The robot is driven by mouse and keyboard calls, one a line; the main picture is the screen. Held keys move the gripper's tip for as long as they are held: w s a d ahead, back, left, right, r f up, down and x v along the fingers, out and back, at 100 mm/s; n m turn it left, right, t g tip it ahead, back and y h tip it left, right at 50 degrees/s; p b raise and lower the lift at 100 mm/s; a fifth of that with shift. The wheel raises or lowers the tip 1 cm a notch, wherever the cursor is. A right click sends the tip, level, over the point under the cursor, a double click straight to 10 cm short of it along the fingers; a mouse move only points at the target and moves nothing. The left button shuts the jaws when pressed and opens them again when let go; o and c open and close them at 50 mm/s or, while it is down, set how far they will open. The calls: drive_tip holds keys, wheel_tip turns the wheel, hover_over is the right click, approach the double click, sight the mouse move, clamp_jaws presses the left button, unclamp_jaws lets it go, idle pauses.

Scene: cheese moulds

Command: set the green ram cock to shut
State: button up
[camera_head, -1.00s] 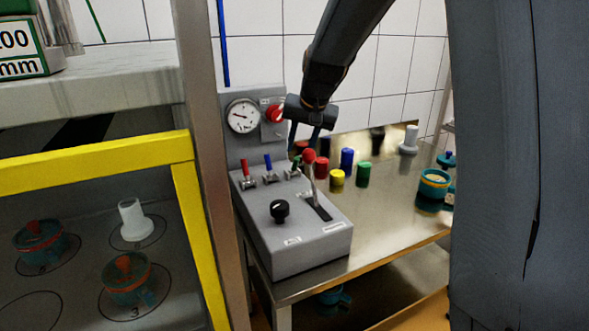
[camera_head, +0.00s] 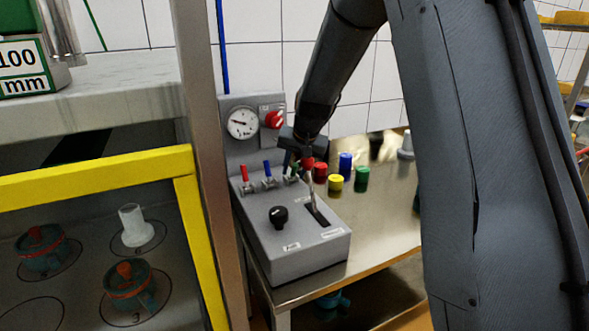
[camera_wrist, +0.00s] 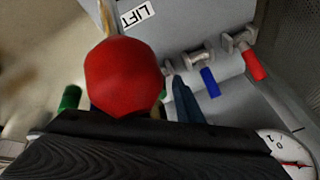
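The green cock (camera_head: 295,167) is the rightmost of three small cocks on the grey control box (camera_head: 290,262). Its handle is mostly hidden by my gripper, so its setting cannot be read. My gripper (camera_head: 297,160) is just above and around it, fingers pointing down and apart. In the wrist view a sliver of the green handle (camera_wrist: 162,95) shows between the red ball and one finger. The red-ball lever (camera_head: 308,163) stands in front of my gripper, and its ball (camera_wrist: 122,77) fills much of the wrist view. Contact with the cock cannot be told.
A gauge (camera_head: 242,122), red switch (camera_head: 274,119) and black knob (camera_head: 278,216) are on the box. Coloured cylinders, including a yellow one (camera_head: 335,183), stand on the bench right of it.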

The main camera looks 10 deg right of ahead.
drive_tip(key=shift+c, duration=0.5)
clamp_jaws()
drive_tip(key=shift+r+p, duration=0.1)
drive_tip(key=shift+p, duration=0.25)
drive_tip(key=shift+w+a+r+g+p, duration=0.1)
drive_tip(key=shift+w+r+g+p, duration=0.1)
drive_tip(key=shift+g+p, duration=0.45)
drive_tip(key=shift+w+g+p, duration=0.3)
drive_tip(key=shift+g+p, duration=0.05)
drive_tip(key=shift+p, duration=0.55)
drive_tip(key=shift+w+a+g+h, duration=0.1)
drive_tip(key=shift+w+g+h, duration=0.35)
drive_tip(key=shift+g, duration=0.35)
drive_tip(key=shift+w+a+g, duration=0.1)
drive_tip(key=shift+w+g, duration=0.3)
drive_tip(key=shift+g, duration=0.6)
